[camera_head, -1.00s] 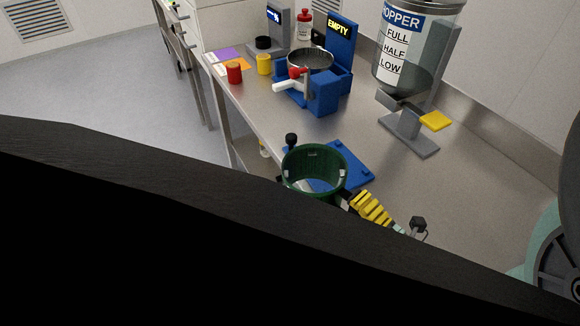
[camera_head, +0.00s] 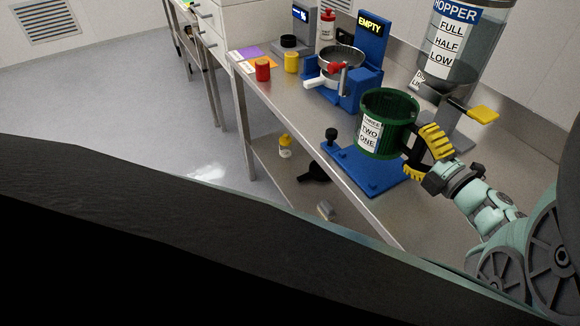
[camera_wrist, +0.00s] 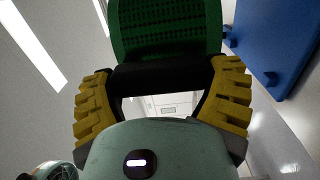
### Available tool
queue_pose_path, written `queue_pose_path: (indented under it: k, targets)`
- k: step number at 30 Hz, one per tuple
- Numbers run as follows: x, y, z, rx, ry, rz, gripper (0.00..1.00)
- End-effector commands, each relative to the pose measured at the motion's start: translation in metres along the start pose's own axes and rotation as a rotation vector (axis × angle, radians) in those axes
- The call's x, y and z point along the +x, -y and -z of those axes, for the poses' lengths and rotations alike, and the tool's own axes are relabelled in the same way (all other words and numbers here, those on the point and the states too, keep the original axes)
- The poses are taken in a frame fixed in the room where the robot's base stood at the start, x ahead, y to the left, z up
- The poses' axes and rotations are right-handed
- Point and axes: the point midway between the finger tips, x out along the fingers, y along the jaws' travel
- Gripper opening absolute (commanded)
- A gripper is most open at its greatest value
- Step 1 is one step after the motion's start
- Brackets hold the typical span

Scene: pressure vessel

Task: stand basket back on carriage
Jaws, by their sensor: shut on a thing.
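The basket (camera_head: 372,133) is a dark green cup with a white label reading THREE, TWO, ONE. It is upright in the head view, and its perforated green wall (camera_wrist: 166,30) shows in the wrist view. My gripper (camera_head: 424,155) has yellow ridged fingers shut on the basket's black handle (camera_wrist: 160,77). The basket appears held above a flat blue plate (camera_head: 362,177) with a black knob at its left corner. This plate may be the carriage; no label names it. The basket hides the plate's far part. A blue slab (camera_wrist: 275,40) shows at the wrist view's right.
A blue machine (camera_head: 370,65) with an EMPTY sign, a labelled hopper (camera_head: 455,45) with a yellow lever, and red (camera_head: 262,70) and yellow (camera_head: 291,62) cups stand on the steel table (camera_head: 310,112). A lower shelf holds a yellow-capped bottle (camera_head: 285,147).

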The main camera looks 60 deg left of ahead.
Motion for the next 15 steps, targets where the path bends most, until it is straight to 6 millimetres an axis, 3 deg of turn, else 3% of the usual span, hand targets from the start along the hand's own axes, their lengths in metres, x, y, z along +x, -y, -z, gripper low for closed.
queue_pose_path:
  k: [5,15]
  targets:
    - [0.001,0.001,-0.009,0.003,0.013,-0.007,0.36]
    - [0.001,0.037,-0.008,0.003,0.012,-0.005,0.36]
